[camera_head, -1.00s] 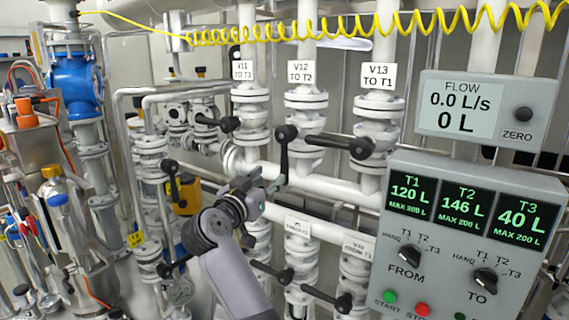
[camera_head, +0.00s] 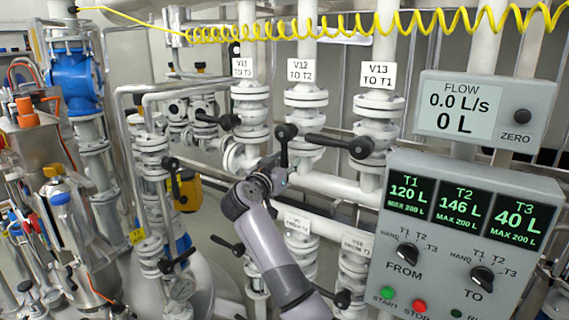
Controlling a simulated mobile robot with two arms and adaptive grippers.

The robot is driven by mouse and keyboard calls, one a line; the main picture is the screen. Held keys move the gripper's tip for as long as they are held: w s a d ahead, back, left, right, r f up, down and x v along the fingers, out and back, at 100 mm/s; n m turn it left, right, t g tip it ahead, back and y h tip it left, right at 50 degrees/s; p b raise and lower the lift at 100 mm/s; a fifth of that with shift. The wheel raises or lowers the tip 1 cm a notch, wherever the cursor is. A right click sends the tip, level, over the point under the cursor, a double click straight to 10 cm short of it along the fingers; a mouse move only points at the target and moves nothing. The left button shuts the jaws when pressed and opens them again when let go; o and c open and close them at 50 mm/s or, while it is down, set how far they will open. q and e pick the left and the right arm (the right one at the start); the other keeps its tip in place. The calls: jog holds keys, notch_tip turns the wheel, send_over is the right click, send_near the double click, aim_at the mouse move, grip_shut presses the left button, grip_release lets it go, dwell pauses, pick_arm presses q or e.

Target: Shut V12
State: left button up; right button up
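The V12 label (camera_head: 302,71) hangs on the middle white pipe, above the V12 valve body (camera_head: 306,98). The V12 valve's black lever has its hub (camera_head: 286,131) at the valve's left. The lever hangs down, roughly along the pipe. My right gripper (camera_head: 277,171) reaches up from the bottom of the head view, its fingers at the lever's lower end. Whether they touch it or are closed on it, I cannot tell; the fingers are small and partly overlap the lever. My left gripper is not in view.
The V11 lever (camera_head: 217,121) and V13 lever (camera_head: 335,141) lie crosswise on either side. The control panel (camera_head: 462,240) with knobs and buttons stands at the right, under the flow display (camera_head: 468,105). More valves and pipes crowd the area below and left.

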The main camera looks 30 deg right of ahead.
grip_shut()
dwell(0.7)
